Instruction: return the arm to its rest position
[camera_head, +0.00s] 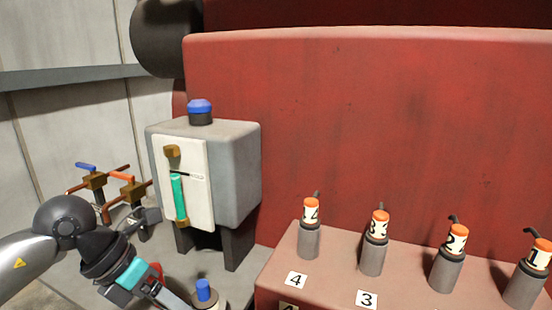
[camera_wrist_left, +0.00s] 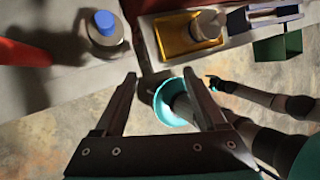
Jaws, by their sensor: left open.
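My left arm (camera_head: 25,262) comes in from the left in the head view. Its gripper (camera_head: 178,300) is low in that picture, left of a blue-capped round post (camera_head: 203,290), and its fingertips are hard to make out there. In the left wrist view the two fingers of the left gripper (camera_wrist_left: 160,95) stand wide apart with nothing held between them. The blue-capped post (camera_wrist_left: 104,24) is beyond the left finger, apart from it. A dark jointed arm (camera_wrist_left: 265,98), apparently my right one, shows at the right of the wrist view; its end is too small to read.
A grey cabinet (camera_head: 235,170) with a white panel and teal handle stands behind the left gripper. Valves (camera_head: 95,182) are at left. Several numbered orange-topped plugs (camera_head: 310,225) stand on a red ledge (camera_head: 285,262). A yellow tray (camera_wrist_left: 175,38) and green bin (camera_wrist_left: 272,48) show in the wrist view.

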